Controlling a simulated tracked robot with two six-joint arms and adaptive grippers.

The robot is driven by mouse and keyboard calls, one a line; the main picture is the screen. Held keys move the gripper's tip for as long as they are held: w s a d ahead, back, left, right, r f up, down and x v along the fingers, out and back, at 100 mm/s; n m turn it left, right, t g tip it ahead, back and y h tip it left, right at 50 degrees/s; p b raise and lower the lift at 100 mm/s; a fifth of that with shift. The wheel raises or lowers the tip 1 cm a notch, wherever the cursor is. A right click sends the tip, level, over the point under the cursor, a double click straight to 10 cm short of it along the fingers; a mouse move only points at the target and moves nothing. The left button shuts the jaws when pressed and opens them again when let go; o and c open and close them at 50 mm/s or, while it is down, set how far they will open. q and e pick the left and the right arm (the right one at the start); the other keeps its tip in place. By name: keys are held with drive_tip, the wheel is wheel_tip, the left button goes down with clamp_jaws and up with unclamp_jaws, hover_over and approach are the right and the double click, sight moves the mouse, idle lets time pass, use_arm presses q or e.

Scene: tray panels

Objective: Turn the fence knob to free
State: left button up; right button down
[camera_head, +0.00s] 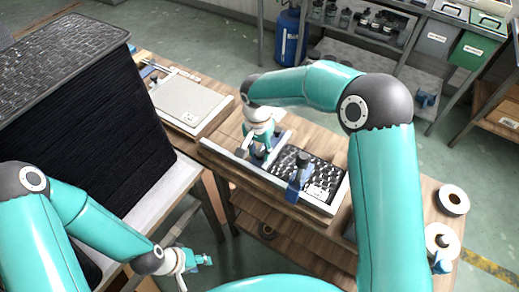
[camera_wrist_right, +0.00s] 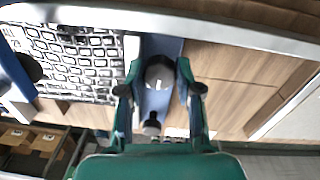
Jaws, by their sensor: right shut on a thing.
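My right gripper (camera_head: 256,150) reaches down onto the left part of the tray station on the bench. In the right wrist view, its two fingers (camera_wrist_right: 160,90) stand on either side of a round dark knob (camera_wrist_right: 158,72), shut on it. The knob sits on a blue fence plate (camera_wrist_right: 155,50), beside a patterned black-and-white panel (camera_wrist_right: 75,60). The knob is mostly hidden by my gripper in the head view. My left gripper (camera_head: 192,262) hangs low at the front left, away from the station; its jaw opening is unclear.
A second blue bar (camera_head: 298,182) crosses the patterned panel in the tray (camera_head: 345,190). A grey flat plate (camera_head: 190,98) lies on the bench further left. A large black stack (camera_head: 90,120) stands left. Two white rolls (camera_head: 453,198) sit at the right end.

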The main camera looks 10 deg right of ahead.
drive_tip(key=shift+n, duration=0.4)
drive_tip(key=n+b, duration=0.1)
drive_tip(key=n, duration=0.1)
drive_tip(key=shift+f+n, duration=0.1)
drive_tip(key=shift+n, duration=0.2)
drive_tip(key=n+b, duration=0.1)
drive_tip(key=n, duration=0.3)
drive_tip(key=shift+n, duration=0.3)
drive_tip(key=n, duration=0.4)
drive_tip(key=shift+b, duration=0.35)
drive_tip(key=n, duration=0.6)
drive_tip(key=shift+d+t, duration=0.1)
drive_tip(key=shift+t, duration=0.2)
drive_tip(key=c, duration=0.8)
unclamp_jaws()
drive_tip(key=shift+o, duration=0.2)
